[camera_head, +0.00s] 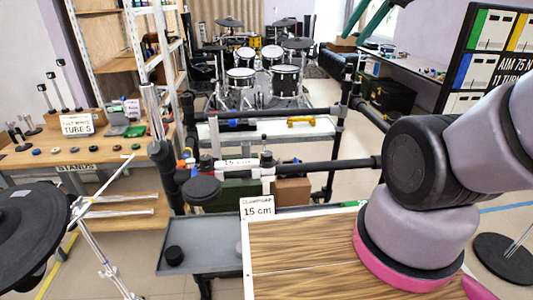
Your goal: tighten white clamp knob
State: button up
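A small white clamp (267,174) sits on the black horizontal rack tube (325,165) near the middle of the picture. A dark knob-like piece shows on top of it; it is too small to tell how tight it is. A white strip with writing (238,162) lies along the tube just left of the clamp. My arm, grey with black and pink rings, fills the right side, in front of and right of the clamp. My gripper's fingertips are not in view, so what they hold is hidden.
A card reading "15 cm" (257,207) stands at the back of a wooden top (300,262). A grey tray (205,240) holds a black knob (174,256). A round black pad (202,190) stands before the tube. A drum pad (35,235) is at left; a workbench (85,157) is behind.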

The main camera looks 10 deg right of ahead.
jog(key=o, duration=0.5)
jog(key=shift+w+a+f+g, duration=0.1)
jog(key=shift+w+g, duration=0.2)
jog(key=shift+w, duration=0.1)
jog(key=shift+o, duration=1)
jog(key=w+a+f+g, duration=0.1)
jog(key=w+a+f, duration=0.1)
jog(key=w, duration=0.4)
jog(key=shift+f+g, duration=0.3)
jog(key=shift+f, duration=0.2)
jog(key=g+h, duration=0.2)
jog(key=g, duration=0.3)
send_over(267, 153)
notch_tip(267, 153, down, 25)
jog(key=shift+m, duration=0.4)
notch_tip(267, 153, down, 10)
jog(key=shift+c, duration=0.3)
grip_shut()
